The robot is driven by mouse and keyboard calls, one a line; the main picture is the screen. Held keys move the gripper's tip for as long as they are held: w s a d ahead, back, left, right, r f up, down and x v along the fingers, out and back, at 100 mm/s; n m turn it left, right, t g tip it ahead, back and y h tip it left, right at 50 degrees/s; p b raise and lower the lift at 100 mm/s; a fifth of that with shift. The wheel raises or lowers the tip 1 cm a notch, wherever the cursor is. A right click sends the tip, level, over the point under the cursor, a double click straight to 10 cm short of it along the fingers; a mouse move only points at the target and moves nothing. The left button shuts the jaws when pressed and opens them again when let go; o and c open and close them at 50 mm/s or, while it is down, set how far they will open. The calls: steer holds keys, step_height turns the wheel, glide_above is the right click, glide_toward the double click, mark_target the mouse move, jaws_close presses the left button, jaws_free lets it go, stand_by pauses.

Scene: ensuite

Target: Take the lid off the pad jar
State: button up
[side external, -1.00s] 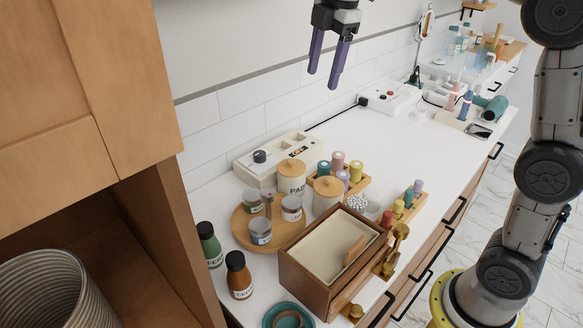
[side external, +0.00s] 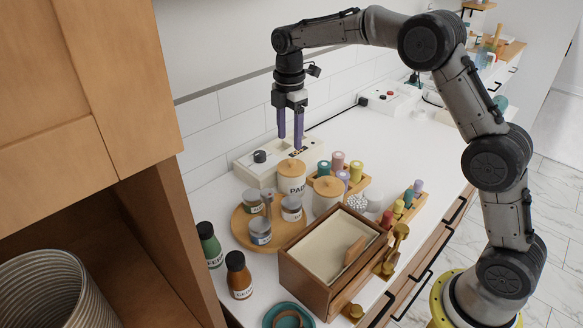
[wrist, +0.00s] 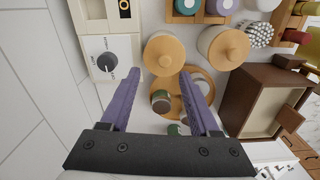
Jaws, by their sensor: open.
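The pad jar (side external: 291,184) is a white jar lettered "PAD" with a round wooden lid (side external: 291,168) and a small knob, standing behind the round wooden tray (side external: 242,233). The lid is on the jar. In the wrist view the lid (wrist: 164,54) shows from above, ahead of my fingertips. My gripper (side external: 290,146) points down above and slightly behind the jar, empty, with its two purple fingers apart; they also show in the wrist view (wrist: 160,88). A second white jar (side external: 326,196) with a similar wooden lid stands just right of the pad jar.
A white box with a black dial (side external: 259,157) stands behind the jar, near the tiled wall. Small tins (side external: 261,231) stand on the tray. A brown wooden box (side external: 306,276) is in front. Colored bottles in a wooden rack (side external: 356,172) stand to the right.

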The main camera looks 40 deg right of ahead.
mark_target(291, 160)
steer(key=shift+s+a+f, duration=0.1)
steer(key=shift+s+f, duration=0.1)
steer(key=shift+f, duration=1.35)
steer(key=shift+s+f, duration=0.2)
steer(key=shift+f, duration=1.35)
jaws_close()
